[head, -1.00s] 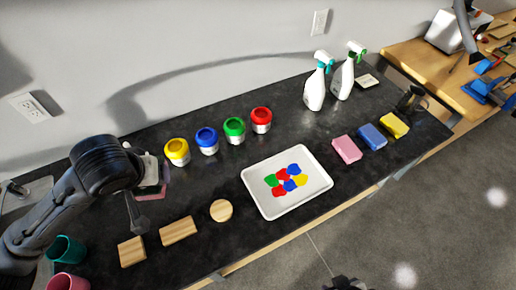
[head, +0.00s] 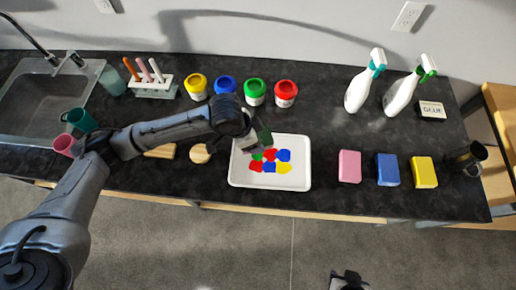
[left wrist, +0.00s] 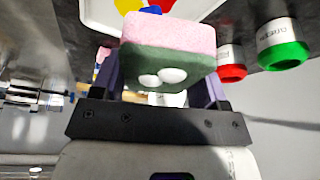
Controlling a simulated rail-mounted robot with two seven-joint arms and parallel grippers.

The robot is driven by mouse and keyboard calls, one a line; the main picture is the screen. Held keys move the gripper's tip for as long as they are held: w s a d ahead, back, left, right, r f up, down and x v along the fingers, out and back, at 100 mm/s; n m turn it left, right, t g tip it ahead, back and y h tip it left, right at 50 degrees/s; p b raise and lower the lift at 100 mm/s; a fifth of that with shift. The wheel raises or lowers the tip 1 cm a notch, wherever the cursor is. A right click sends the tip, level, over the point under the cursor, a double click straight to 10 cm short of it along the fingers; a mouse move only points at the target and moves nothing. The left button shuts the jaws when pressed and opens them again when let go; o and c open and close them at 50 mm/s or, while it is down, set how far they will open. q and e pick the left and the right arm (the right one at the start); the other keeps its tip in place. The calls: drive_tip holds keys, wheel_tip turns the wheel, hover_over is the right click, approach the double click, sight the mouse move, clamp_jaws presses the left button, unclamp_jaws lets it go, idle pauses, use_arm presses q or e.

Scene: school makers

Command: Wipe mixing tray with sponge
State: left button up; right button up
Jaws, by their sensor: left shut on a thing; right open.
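The white mixing tray (head: 240,180) lies on the dark counter with red, blue, green and yellow paint blobs (head: 272,160) in its middle. My left gripper (head: 258,139) is over the tray's upper left part. It is shut on a sponge, pink on one side and dark green on the other, which shows in the left wrist view (left wrist: 170,38). In the head view only the sponge's dark green side (head: 265,137) shows; whether it touches the tray I cannot tell. My right gripper (head: 348,281) is at the bottom edge, away from the counter, open and empty.
Paint jars (head: 255,92) stand behind the tray. Pink (head: 349,166), blue (head: 388,170) and yellow (head: 424,172) blocks lie to its right. Two spray bottles (head: 364,82) stand at the back right. A sink (head: 45,100) and cups are at left. Wooden pieces (head: 200,153) lie partly under my left arm.

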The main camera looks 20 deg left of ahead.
sight(260, 166)
use_arm(q)
drive_tip(key=shift+s+d+f+m+g+h+b, duration=0.25)
drive_tip(key=shift+f+m, duration=0.4)
drive_tip(key=shift+f, duration=0.65)
drive_tip(key=shift+s+d+f+m+g+b, duration=0.2)
drive_tip(key=shift+s+f+m+b, duration=0.4)
drive_tip(key=shift+f, duration=0.65)
drive_tip(key=shift+s+d+f+m+g+h+b, duration=0.2)
drive_tip(key=shift+f+m, duration=0.55)
drive_tip(key=shift+f, duration=0.55)
wheel_tip(260, 166, down, 5)
drive_tip(key=b, duration=0.6)
use_arm(e)
wheel_tip(260, 166, down, 8)
drive_tip(key=shift+a, duration=0.25)
drive_tip(key=shift+d+f, duration=0.1)
drive_tip(key=shift+d, duration=0.05)
use_arm(q)
drive_tip(key=shift+f, duration=0.35)
drive_tip(key=shift+d, duration=0.1)
use_arm(e)
drive_tip(key=shift+a, duration=0.2)
